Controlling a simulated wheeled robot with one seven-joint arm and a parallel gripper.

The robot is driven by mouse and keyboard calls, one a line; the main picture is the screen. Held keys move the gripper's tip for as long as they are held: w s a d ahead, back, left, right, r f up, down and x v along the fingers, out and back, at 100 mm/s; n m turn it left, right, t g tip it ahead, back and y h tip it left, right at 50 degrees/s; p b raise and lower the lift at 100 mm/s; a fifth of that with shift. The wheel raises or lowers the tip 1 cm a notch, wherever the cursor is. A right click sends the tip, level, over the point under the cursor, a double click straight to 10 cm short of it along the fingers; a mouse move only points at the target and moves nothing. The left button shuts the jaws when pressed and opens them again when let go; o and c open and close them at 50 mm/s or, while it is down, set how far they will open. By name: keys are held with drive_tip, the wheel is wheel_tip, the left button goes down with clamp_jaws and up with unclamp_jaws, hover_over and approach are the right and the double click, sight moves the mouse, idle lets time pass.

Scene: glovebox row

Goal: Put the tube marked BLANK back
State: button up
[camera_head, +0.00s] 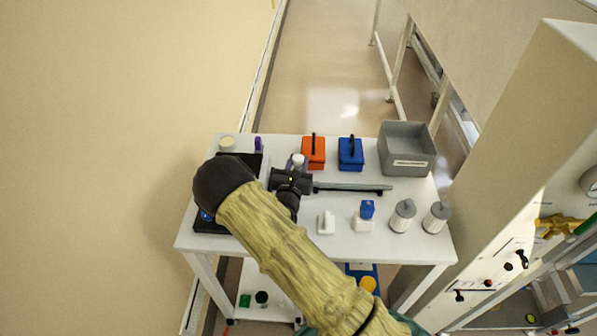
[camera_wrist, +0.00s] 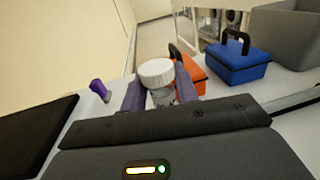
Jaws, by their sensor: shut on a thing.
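My gripper (camera_head: 296,166) is over the white table, left of the orange box. In the wrist view its two purple fingers (camera_wrist: 160,92) are shut on a tube with a white ribbed cap (camera_wrist: 156,70). The tube stands about upright between the fingers. Its cap also shows in the head view (camera_head: 298,158). The tube's lower part is hidden by my gripper, and no BLANK marking can be read. I cannot tell whether its bottom touches anything.
A black tray (camera_wrist: 28,135) lies left, partly under my arm. A small purple thing (camera_head: 259,144) stands nearby. An orange box (camera_head: 314,154), a blue box (camera_head: 351,155) and a grey bin (camera_head: 407,166) line the back. White-and-grey canisters (camera_head: 403,216) stand at right front.

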drive_tip(key=shift+f, duration=0.1)
drive_tip(key=shift+f+p, duration=0.45)
drive_tip(key=shift+f, duration=1.55)
drive_tip(key=shift+f, duration=0.15)
drive_tip(key=o, duration=1)
